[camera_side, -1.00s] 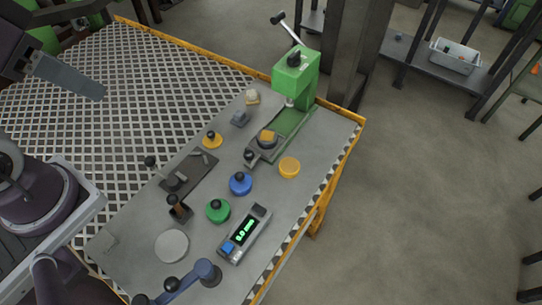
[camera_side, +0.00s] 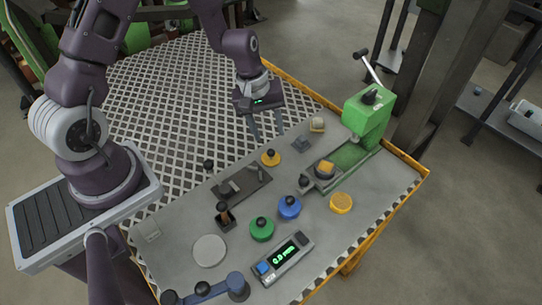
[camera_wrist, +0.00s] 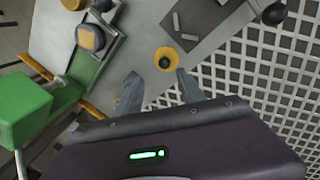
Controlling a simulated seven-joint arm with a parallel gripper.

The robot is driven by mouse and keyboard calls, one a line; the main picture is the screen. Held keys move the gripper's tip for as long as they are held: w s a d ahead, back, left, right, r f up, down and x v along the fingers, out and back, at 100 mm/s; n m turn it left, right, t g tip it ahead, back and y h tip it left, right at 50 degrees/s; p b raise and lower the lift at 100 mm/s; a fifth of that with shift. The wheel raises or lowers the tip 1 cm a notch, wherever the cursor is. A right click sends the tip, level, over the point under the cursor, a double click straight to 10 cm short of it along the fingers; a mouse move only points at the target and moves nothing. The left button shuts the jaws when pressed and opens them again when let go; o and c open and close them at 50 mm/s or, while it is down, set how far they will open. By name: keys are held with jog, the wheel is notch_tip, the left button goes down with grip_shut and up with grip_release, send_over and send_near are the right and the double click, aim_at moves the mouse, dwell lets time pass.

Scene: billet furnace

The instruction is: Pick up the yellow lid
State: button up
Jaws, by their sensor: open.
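The yellow lid (camera_side: 265,160) is a small yellow disc with a black knob on top, lying flat on the grey tabletop near its back edge. In the wrist view the lid (camera_wrist: 172,52) shows just past my fingertips, a little right of the picture's middle. My gripper (camera_side: 268,138) is open and empty, pointing down above and behind the lid. In the wrist view my gripper (camera_wrist: 158,76) has its fingers apart. The right finger appears to overlap the lid's near edge, but I cannot tell if they touch.
A dark plate (camera_side: 243,187) with small pieces lies left of the lid. A green press (camera_side: 369,118) stands to the right. Blue (camera_side: 289,208) and green (camera_side: 261,230) knobbed lids, a yellow round piece (camera_side: 341,203) and a digital gauge (camera_side: 284,259) lie nearer the front.

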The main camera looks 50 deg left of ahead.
aim_at(270, 150)
jog(key=f, duration=0.7)
jog(key=shift+d+f, duration=0.25)
jog(key=shift+d, duration=0.05)
jog(key=shift+w, duration=0.1)
grip_shut()
